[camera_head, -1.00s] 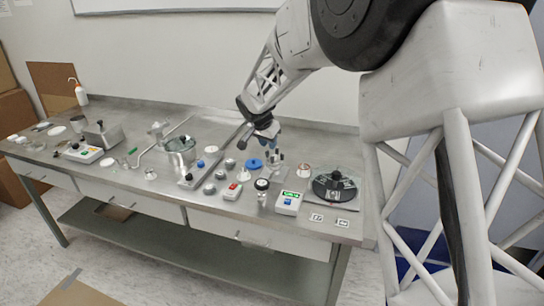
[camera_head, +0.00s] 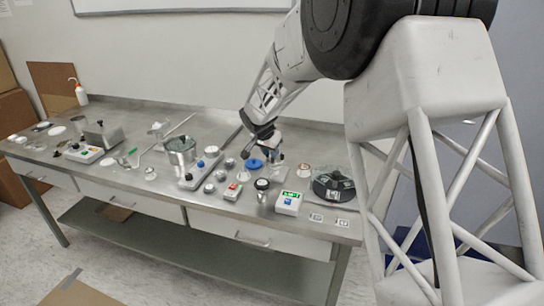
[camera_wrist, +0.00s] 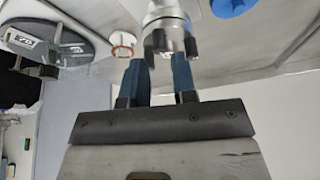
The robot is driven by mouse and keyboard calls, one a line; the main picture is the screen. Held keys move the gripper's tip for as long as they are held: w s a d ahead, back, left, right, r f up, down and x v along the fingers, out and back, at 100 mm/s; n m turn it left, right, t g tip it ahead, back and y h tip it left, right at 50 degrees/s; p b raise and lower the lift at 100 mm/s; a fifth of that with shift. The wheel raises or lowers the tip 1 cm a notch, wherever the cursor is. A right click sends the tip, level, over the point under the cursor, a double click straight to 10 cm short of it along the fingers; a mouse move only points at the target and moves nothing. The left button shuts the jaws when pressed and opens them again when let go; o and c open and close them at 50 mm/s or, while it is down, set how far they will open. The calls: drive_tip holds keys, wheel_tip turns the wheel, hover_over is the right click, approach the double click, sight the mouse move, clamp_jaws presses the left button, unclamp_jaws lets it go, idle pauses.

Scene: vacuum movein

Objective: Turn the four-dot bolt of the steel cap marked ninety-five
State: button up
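My gripper (camera_head: 272,150) hangs over the right part of the steel table, pointing down. In the wrist view my gripper (camera_wrist: 160,62) has its two blue fingers apart. A bright steel fitting with dark posts (camera_wrist: 166,32) lies just beyond and between the fingertips; I cannot tell whether they touch it. In the head view the fitting is mostly hidden beneath the gripper. Small steel caps (camera_head: 209,188) stand left of the gripper. No ninety-five mark or four-dot bolt is readable in either view.
A blue-topped part (camera_head: 254,164) stands just left of the gripper. A ringed white part (camera_head: 304,170) and a black round device (camera_head: 334,186) are to the right. A display box (camera_head: 289,202) stands in front. A steel pot (camera_head: 181,155) is farther left.

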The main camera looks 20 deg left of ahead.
drive_tip(key=shift+x, duration=1.6)
clamp_jaws()
